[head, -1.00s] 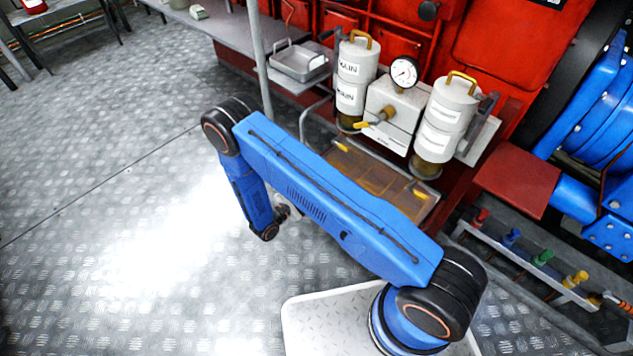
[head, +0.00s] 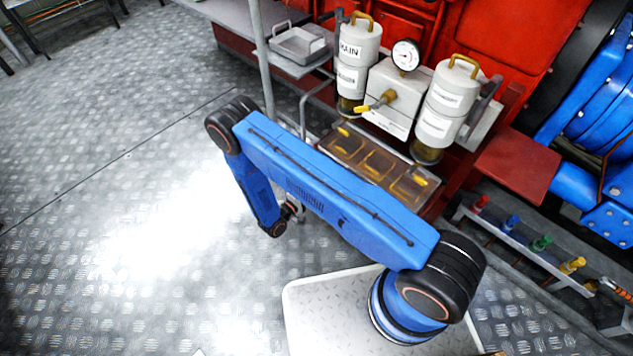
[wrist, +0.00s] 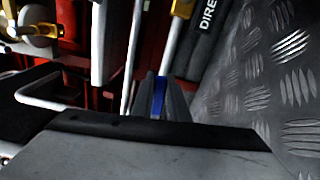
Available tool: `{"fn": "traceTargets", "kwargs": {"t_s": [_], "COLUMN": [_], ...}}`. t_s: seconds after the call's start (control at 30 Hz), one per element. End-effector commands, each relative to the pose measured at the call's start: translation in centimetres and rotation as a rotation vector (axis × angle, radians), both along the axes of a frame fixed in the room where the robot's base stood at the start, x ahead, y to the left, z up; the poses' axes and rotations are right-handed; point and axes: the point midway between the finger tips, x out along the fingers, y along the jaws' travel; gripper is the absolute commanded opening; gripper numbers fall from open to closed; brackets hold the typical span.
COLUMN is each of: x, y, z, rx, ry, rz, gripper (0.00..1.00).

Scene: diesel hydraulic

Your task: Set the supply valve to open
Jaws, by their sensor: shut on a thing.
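A yellow lever valve (head: 380,102) sits on the front of a white block (head: 398,98) under a round gauge (head: 405,55), between two white canisters. No label naming the supply valve is legible. The lever points down to the left. My gripper, mostly hidden by my blue arm in the head view, is low over the floor, left of the amber-lidded tray and well away from the valve. In the wrist view my gripper (wrist: 162,98) is shut on a narrow blue thing (wrist: 159,97), mostly hidden between dark fingers.
The left canister (head: 359,50) and right canister (head: 446,105) flank the block. An amber-lidded tray (head: 378,165) lies below. A rack (head: 520,238) with coloured pegs stands at right. A grey pole (head: 262,60) rises left of the canisters.

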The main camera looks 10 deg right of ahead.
Motion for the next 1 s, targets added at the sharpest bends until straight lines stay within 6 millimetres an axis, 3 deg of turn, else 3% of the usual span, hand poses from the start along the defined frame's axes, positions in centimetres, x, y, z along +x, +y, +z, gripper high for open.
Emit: {"fn": "traceTargets", "kwargs": {"t_s": [0.8, 0.83, 0.87, 0.9, 1.0], "x": [-0.06, -0.06, -0.06, -0.06, -0.04], "y": [-0.06, -0.06, -0.06, -0.06, -0.04], "z": [-0.97, -0.97, -0.97, -0.96, -0.94], "rx": [0.067, 0.067, 0.067, 0.067, 0.067], "ry": [-0.091, -0.091, -0.091, -0.091, -0.091], "rz": [-0.001, -0.001, -0.001, -0.001, 0.0], "gripper": [0.0, 0.21, 0.28, 0.33, 0.33]}}
